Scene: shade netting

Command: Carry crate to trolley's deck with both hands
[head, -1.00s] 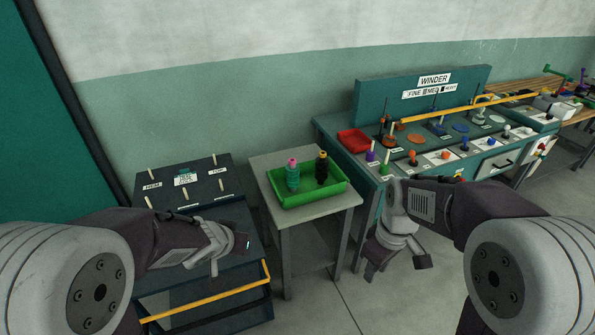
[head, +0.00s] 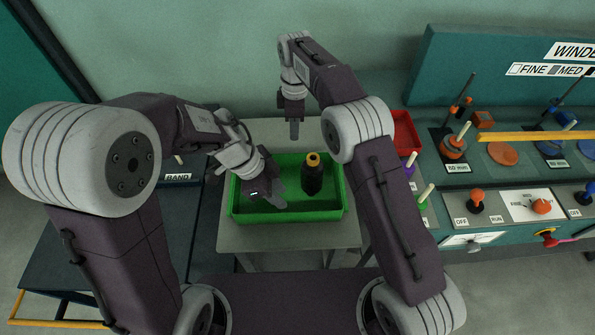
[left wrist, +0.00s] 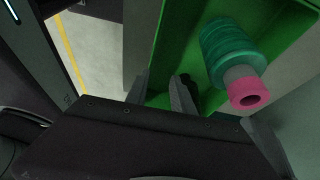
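The green crate (head: 290,216) sits on a grey stand (head: 232,236). A black spool with a yellow top (head: 312,174) stands in it; a teal spool with a pink top (left wrist: 228,52) shows in the left wrist view. My left gripper (head: 268,192) is over the crate's left part, its fingers apart and empty, hiding the teal spool in the head view. My right gripper (head: 294,128) is pointing down by the crate's far side, seen edge-on, so its opening is unclear. A dark unit with a yellow rail (head: 60,323), seemingly the trolley, is at left, partly hidden by my left arm.
The teal winder bench (head: 470,225) stands close on the right, with a red tray (head: 404,130), pegs and knobs. A wall is behind the stand. A strip of the stand's top is bare in front of the crate.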

